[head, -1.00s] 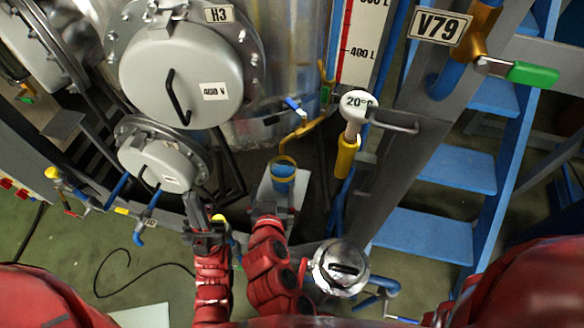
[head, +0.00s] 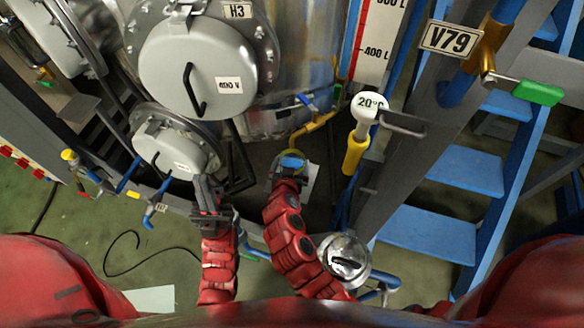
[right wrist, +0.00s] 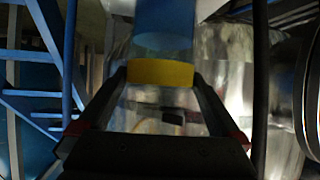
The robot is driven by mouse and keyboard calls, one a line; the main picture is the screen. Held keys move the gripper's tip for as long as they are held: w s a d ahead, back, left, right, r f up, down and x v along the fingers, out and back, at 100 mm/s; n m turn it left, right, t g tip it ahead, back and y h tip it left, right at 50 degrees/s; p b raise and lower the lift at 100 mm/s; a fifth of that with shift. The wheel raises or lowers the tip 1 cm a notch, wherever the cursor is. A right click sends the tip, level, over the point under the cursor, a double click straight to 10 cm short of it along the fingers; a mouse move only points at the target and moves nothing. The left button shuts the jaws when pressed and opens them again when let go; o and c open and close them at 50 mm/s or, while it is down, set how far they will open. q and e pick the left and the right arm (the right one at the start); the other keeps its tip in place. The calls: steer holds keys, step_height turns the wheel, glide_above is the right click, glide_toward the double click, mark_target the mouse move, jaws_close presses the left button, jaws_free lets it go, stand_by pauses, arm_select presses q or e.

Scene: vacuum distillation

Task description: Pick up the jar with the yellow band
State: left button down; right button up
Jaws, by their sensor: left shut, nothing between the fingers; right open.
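The jar with the yellow band (right wrist: 160,73) is clear, with blue above the band in the right wrist view. In the head view the jar (head: 292,160) is small, mostly covered by my right gripper (head: 287,172). In the right wrist view the two fingers of my right gripper (right wrist: 160,78) are open, one on each side of the jar at the band. I cannot tell whether either finger touches the glass. My left gripper (head: 208,195) is shut and empty, to the left of the jar and below the small round hatch.
A pale support (head: 310,180) shows beside the jar. The steel tank with hatch H3 (head: 190,65) stands behind. A capped metal vessel (head: 343,258) stands near my right forearm.

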mark_target(293, 154)
steer(key=p+x, duration=0.1)
steer(key=x, duration=0.2)
steer(key=shift+w+d+f, duration=0.1)
steer(key=shift+w, duration=0.3)
steer(key=shift+w+f, duration=0.35)
steer(key=shift+w, duration=0.25)
jaws_close()
steer(key=shift+r, duration=0.1)
